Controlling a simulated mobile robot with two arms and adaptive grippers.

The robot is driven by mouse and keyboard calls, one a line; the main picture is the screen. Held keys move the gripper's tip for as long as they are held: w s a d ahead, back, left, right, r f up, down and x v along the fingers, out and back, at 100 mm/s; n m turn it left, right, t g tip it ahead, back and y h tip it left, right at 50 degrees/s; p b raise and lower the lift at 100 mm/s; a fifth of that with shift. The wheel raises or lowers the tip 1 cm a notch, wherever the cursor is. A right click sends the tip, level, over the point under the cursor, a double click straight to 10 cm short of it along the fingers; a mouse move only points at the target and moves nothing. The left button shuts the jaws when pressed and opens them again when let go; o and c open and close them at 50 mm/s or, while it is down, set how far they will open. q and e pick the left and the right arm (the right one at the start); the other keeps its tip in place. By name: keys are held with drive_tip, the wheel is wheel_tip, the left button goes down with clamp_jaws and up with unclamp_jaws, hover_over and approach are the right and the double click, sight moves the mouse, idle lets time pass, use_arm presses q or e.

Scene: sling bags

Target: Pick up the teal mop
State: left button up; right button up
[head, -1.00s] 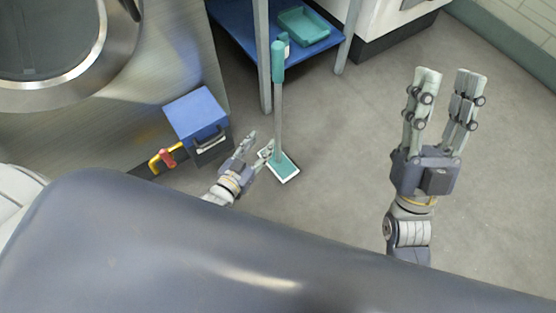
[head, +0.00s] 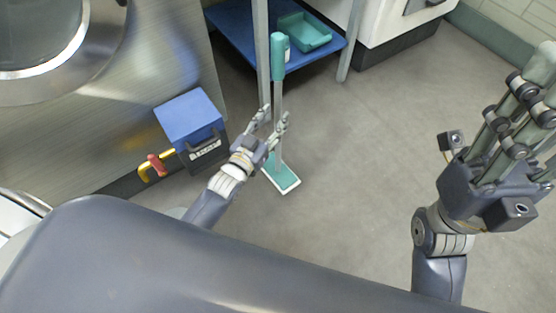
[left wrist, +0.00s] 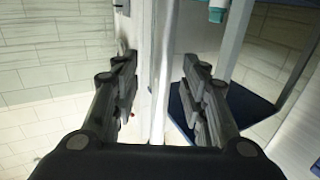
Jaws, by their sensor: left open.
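The teal mop stands upright on the floor, with a teal grip (head: 278,55) at the top, a thin grey pole and a flat teal-and-white head (head: 283,179). My left gripper (head: 275,115) is open at the lower part of the pole, above the mop head. In the left wrist view, a pale upright pole (left wrist: 165,75) shows between the two spread fingers (left wrist: 160,68), with gaps to both. My right gripper (head: 536,82) is open and empty at the right, its tips near the picture edge.
A blue shelf (head: 240,27) with grey legs holds a teal tray (head: 305,33) close behind the mop. A blue box (head: 190,117) and a yellow pipe with a red handle (head: 156,165) stand left of my left arm. The floor right of the mop is clear.

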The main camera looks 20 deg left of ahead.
sight(276, 114)
use_arm(q)
drive_tip(key=shift+b+x, duration=0.65)
drive_tip(key=shift+x, duration=1.1)
drive_tip(key=shift+a+f, duration=0.1)
drive_tip(key=shift+a, duration=0.05)
clamp_jaws()
